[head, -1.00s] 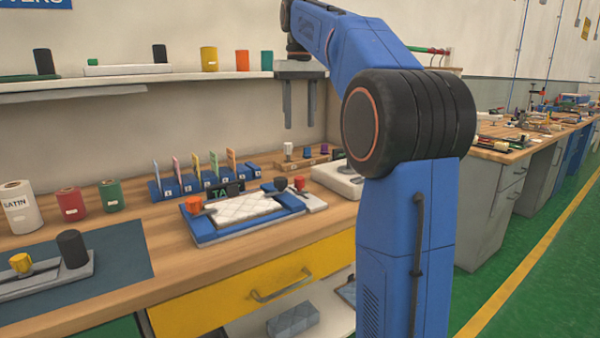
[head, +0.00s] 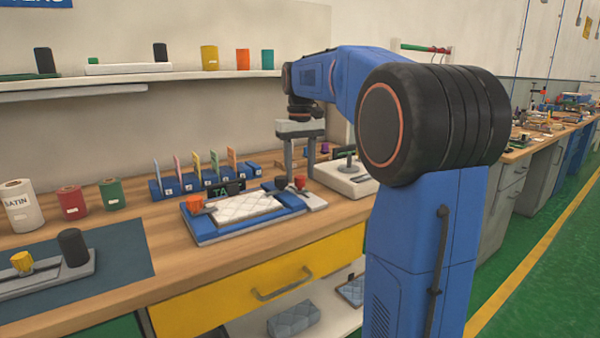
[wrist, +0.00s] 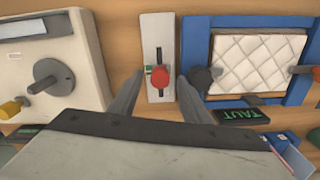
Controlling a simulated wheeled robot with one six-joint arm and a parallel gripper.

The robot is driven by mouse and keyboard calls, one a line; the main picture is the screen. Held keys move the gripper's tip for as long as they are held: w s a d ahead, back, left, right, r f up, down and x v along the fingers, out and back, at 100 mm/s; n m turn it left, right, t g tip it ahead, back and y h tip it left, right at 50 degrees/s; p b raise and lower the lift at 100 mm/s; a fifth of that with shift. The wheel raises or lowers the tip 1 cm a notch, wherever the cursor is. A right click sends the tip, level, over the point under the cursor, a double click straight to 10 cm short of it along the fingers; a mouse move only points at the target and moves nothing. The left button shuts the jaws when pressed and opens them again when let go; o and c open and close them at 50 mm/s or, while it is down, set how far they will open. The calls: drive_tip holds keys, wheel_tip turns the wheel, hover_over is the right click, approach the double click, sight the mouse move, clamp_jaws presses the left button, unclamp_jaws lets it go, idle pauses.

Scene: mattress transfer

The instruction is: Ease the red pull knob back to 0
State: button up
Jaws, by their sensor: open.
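The red pull knob (head: 300,182) sits on a pale slotted plate (head: 316,202) at the right end of the blue frame. In the wrist view the red knob (wrist: 159,77) stands over a dark slot in the plate (wrist: 155,28), with a small green mark beside it. My gripper (head: 299,173) is open just above the knob, pointing down. In the wrist view its fingers (wrist: 160,80) lie left and right of the knob, apart from it. Whether the tips reach down to knob height is unclear.
A green display (wrist: 240,115) reads TAUT. A pale box with a dial (head: 345,180) stands close on the right.

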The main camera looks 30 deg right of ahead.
sight(290, 186)
drive_tip(key=shift+f, duration=0.4)
drive_tip(key=shift+c, duration=0.3)
clamp_jaws()
drive_tip(key=shift+w+a+r, duration=0.1)
drive_tip(key=shift+w, duration=2.6)
drive_tip(key=shift+o, duration=0.3)
unclamp_jaws()
drive_tip(key=shift+w, duration=0.1)
wheel_tip(290, 186, up, 17)
drive_tip(key=shift+r, duration=0.15)
